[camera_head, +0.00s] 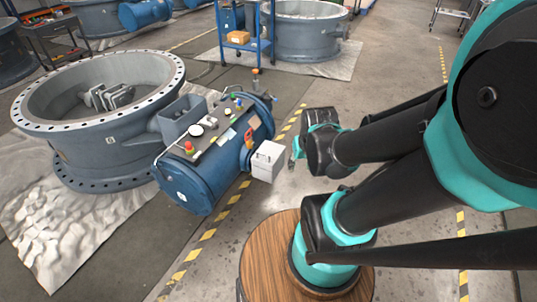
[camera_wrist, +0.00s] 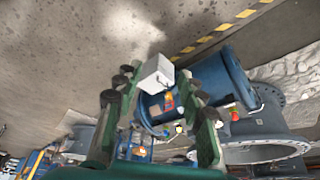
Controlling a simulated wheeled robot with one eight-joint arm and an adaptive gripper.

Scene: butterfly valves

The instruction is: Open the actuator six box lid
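A small white box (camera_head: 267,160), likely the actuator box, is fixed to the side of the blue cylindrical actuator (camera_head: 195,180). Its lid looks closed, but I cannot make out the lid edge clearly. My gripper (camera_head: 297,148) is just to the right of the box, with a small gap in the head view. In the wrist view, the white box (camera_wrist: 156,74) appears between and beyond the tips of my open gripper (camera_wrist: 157,80). The fingers are spread and hold nothing. The blue actuator (camera_wrist: 222,85) lies behind the box. Contact cannot be told.
The large grey flanged valve body (camera_head: 105,140) stands left of the actuator on a crumpled sheet (camera_head: 40,220). A blue cart (camera_head: 240,40) is at the back. Open concrete floor (camera_head: 375,80) lies beyond my gripper.

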